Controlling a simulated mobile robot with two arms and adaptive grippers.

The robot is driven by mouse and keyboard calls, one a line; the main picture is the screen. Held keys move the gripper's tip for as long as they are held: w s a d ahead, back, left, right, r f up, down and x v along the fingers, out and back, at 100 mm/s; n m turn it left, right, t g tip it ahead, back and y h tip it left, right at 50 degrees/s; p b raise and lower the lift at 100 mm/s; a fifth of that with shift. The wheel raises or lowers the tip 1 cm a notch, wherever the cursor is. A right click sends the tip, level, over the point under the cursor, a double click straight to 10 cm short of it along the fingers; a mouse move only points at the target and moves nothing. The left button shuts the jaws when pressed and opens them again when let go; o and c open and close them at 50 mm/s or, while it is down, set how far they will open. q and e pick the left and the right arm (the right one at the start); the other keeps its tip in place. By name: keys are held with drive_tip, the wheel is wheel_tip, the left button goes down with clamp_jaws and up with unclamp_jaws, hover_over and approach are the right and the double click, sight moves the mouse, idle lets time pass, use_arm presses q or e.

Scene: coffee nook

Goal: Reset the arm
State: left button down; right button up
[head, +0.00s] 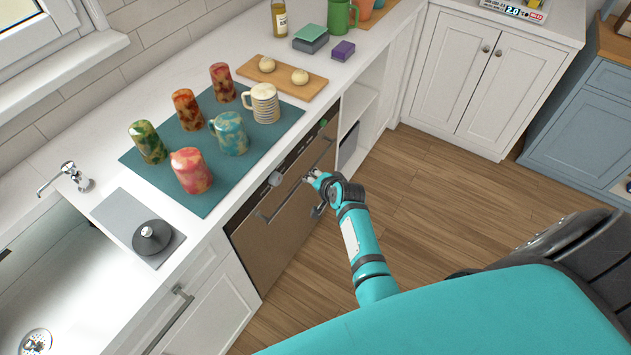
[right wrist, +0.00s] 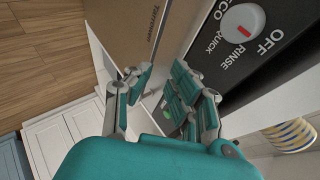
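My right arm (head: 362,245) reaches from the lower right toward the dishwasher (head: 285,222). My right gripper (head: 313,180) is in front of the dishwasher, near its bar handle (head: 291,192); I cannot tell if they touch. In the right wrist view the gripper (right wrist: 160,82) has its two teal fingers apart, with nothing seen between them. The dishwasher's dark control panel with a grey dial (right wrist: 243,22) is close beside the fingers. The dishwasher door looks shut. My left arm and gripper are not in view.
Several mugs stand on a teal mat (head: 205,202) on the counter, including a striped mug (head: 264,103). A wooden board (head: 309,88) holds two buns. A sink (head: 55,290) is at the lower left. Open wood floor (head: 440,200) lies right of the arm.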

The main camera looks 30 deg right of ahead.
drive_tip(key=shift+s, duration=0.15)
idle(0.4)
drive_tip(key=s+a+f+n+g+b, duration=0.1)
drive_tip(key=s+a+f+n+g, duration=0.15)
drive_tip(key=s+f, duration=0.4)
drive_tip(key=s+a+f+n+g, duration=0.1)
drive_tip(key=s+a+f+n, duration=0.2)
drive_tip(key=f, duration=0.6)
use_arm(q)
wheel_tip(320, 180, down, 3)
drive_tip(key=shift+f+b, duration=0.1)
drive_tip(key=shift+b, duration=1)
use_arm(e)
drive_tip(key=s+f+n+g, duration=0.1)
drive_tip(key=s+f+n, duration=0.2)
drive_tip(key=s, duration=1)
drive_tip(key=s+d+f+n+g, duration=0.1)
drive_tip(key=s+f+n, duration=0.3)
drive_tip(key=s+f, duration=0.5)
drive_tip(key=s+d+f+n+g, duration=0.1)
drive_tip(key=s+f+n+g, duration=0.2)
drive_tip(key=s, duration=1.4)
wheel_tip(320, 180, down, 4)
drive_tip(key=shift+s+n, duration=0.25)
drive_tip(key=shift+n, duration=0.2)
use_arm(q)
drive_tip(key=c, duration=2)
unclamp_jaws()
